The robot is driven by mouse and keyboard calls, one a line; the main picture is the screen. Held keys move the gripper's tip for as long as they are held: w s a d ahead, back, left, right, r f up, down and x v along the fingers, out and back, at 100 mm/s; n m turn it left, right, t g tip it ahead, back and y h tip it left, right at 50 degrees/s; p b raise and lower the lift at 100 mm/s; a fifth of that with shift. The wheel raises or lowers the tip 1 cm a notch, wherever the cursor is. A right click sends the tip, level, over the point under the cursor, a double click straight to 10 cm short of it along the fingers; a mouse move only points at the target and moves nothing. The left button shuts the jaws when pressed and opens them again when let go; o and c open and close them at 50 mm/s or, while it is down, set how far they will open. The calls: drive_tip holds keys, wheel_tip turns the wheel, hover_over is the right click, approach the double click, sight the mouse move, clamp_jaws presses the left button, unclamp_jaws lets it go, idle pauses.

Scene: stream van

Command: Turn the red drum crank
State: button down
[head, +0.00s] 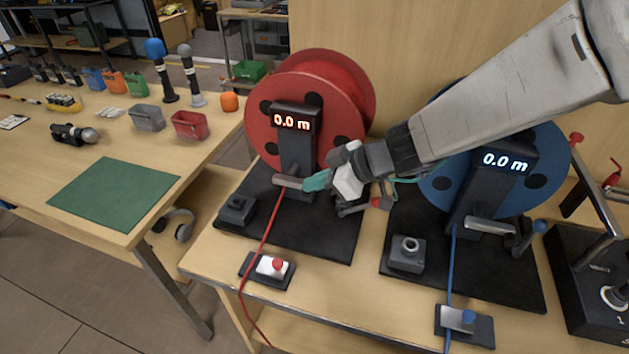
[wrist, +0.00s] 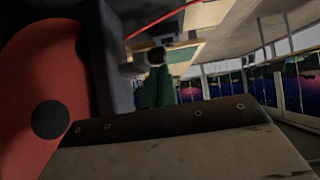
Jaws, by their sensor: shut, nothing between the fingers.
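The red drum (head: 358,88) stands on a dark base plate, and its display post (head: 297,150) reads 0.0 m. Its crank (head: 352,209) sits low at the right of the drum, with a red knob (head: 381,202) at its outer end; my gripper partly hides the crank arm. My gripper (head: 317,181) is shut and empty, its teal fingertips pointing left beside the post, above and left of the knob. I cannot tell whether it touches the post. The wrist view shows the red drum (wrist: 35,85) close at the left and my teal fingers (wrist: 158,88) together.
A blue drum (head: 553,165) with its display and blue-knobbed crank (head: 530,236) stands at the right, under my arm. A red cable (head: 262,245) runs down past a red-button box (head: 273,266). A side table (head: 95,225) holds bins and microphones.

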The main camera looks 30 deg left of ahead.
drive_tip(key=w+d+f, duration=0.1)
drive_tip(key=w+d, duration=0.1)
drive_tip(key=d, duration=0.7)
drive_tip(key=shift+w, duration=0.35)
drive_tip(key=shift+f, duration=0.1)
drive_tip(key=s+d+r+m+t+h, duration=0.1)
drive_tip(key=s+d+r+m+h, duration=0.2)
drive_tip(key=d+m, duration=0.4)
drive_tip(key=s+d+r+m+t+h, duration=0.1)
drive_tip(key=s+d+r+m+h, duration=0.2)
drive_tip(key=d, duration=2)
drive_tip(key=s+d+r+m+t+h, duration=0.2)
drive_tip(key=s+d+r+m+h, duration=0.2)
drive_tip(key=s+d+r+m, duration=0.4)
drive_tip(key=d+m, duration=0.3)
drive_tip(key=d, duration=0.4)
drive_tip(key=shift+r+m, duration=0.25)
drive_tip(key=shift+m, duration=0.05)
